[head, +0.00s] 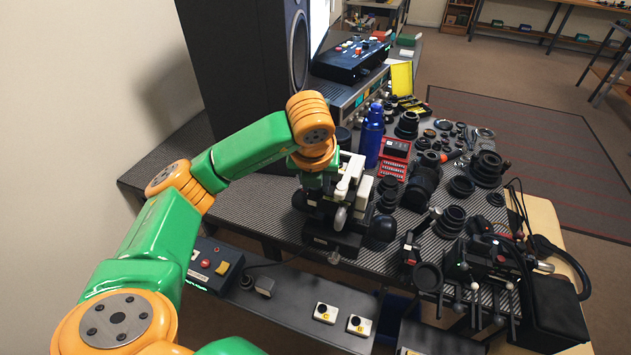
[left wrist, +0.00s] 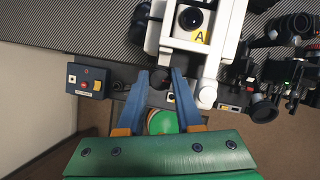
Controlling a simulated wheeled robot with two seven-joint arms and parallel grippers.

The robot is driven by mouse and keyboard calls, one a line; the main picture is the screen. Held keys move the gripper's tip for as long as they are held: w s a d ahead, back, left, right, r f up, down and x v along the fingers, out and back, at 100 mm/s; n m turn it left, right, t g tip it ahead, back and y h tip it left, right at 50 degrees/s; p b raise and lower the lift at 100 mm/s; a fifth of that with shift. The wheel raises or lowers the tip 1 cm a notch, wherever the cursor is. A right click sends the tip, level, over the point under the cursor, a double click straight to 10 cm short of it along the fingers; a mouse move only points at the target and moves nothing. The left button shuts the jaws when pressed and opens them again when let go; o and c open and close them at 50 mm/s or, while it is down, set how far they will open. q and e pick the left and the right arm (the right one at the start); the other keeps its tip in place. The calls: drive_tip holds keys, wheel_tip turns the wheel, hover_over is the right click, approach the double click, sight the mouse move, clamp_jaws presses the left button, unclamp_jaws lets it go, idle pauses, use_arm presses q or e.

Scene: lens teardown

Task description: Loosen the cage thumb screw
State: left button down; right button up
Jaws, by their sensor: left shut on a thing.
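A white cage-like device (left wrist: 200,45) with a yellow "A" label stands on the dark ribbed bench in the left wrist view. In the head view the white device (head: 352,175) is partly covered by my left arm. My left gripper (left wrist: 158,75) has two blue fingers at the near side of this device, closed on a small dark part between their tips. That part looks to be the cage thumb screw, but its shape is mostly hidden. In the head view my left gripper (head: 316,182) points down beside the device, its fingertips not clear. My right gripper is not in view.
A control box (head: 215,265) with red and yellow buttons sits left of the device. Many lenses and rings (head: 425,185) crowd the bench to the right. A blue bottle (head: 371,135) and a red case (head: 395,155) stand close behind. A large speaker (head: 245,65) rises at back left.

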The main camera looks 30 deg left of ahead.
use_arm(q)
drive_tip(key=c, duration=0.8)
unclamp_jaws()
drive_tip(key=shift+c, duration=0.2)
drive_tip(key=shift+r, duration=0.1)
drive_tip(key=p+v, duration=0.1)
drive_tip(key=v, duration=0.6)
drive_tip(key=shift+p, duration=0.3)
